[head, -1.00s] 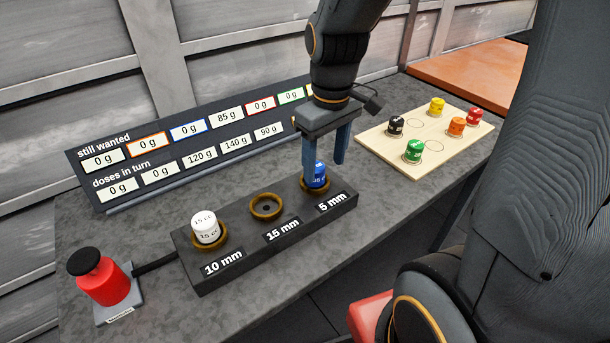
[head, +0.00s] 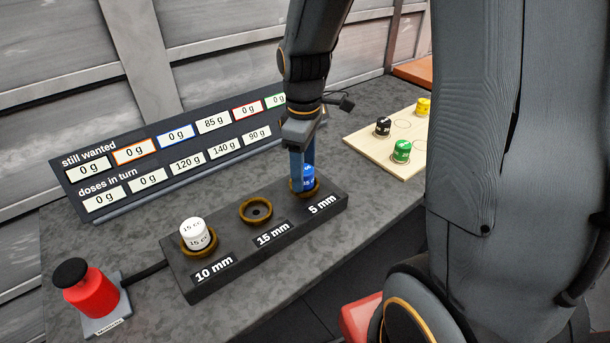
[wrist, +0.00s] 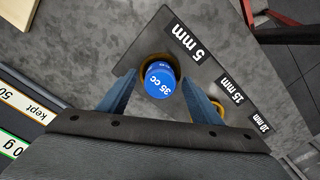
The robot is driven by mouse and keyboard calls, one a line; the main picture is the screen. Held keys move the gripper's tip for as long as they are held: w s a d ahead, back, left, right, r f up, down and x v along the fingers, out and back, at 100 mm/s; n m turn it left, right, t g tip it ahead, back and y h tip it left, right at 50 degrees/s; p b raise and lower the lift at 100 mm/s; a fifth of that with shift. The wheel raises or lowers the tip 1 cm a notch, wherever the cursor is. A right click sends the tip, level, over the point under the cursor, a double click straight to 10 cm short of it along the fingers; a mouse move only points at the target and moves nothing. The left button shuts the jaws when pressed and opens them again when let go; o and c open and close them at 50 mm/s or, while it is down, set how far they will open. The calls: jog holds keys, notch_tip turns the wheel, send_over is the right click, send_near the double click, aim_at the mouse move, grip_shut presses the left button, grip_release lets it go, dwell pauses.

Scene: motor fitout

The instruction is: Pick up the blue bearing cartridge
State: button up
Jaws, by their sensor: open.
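The blue bearing cartridge (head: 308,178) sits in the ring at the 5 mm end of the dark block (head: 190,287). In the wrist view the cartridge (wrist: 160,80) shows its round top marked "35 CC". My gripper (head: 302,182) is over that ring, pointing down, with its blue fingers at the cartridge. In the wrist view my gripper (wrist: 160,88) is open, one finger on each side of the cartridge, with gaps visible. The ring under the cartridge is partly hidden.
A white cartridge (head: 195,233) sits in the 10 mm ring; the 15 mm ring (head: 256,211) is empty. A red weight-like object (head: 90,290) stands front left. A display board (head: 70,185) stands behind. A wooden board (head: 366,145) at right holds black, green and yellow cartridges.

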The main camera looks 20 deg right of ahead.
jog(key=shift+f, duration=0.45)
jog(key=c, duration=1.5)
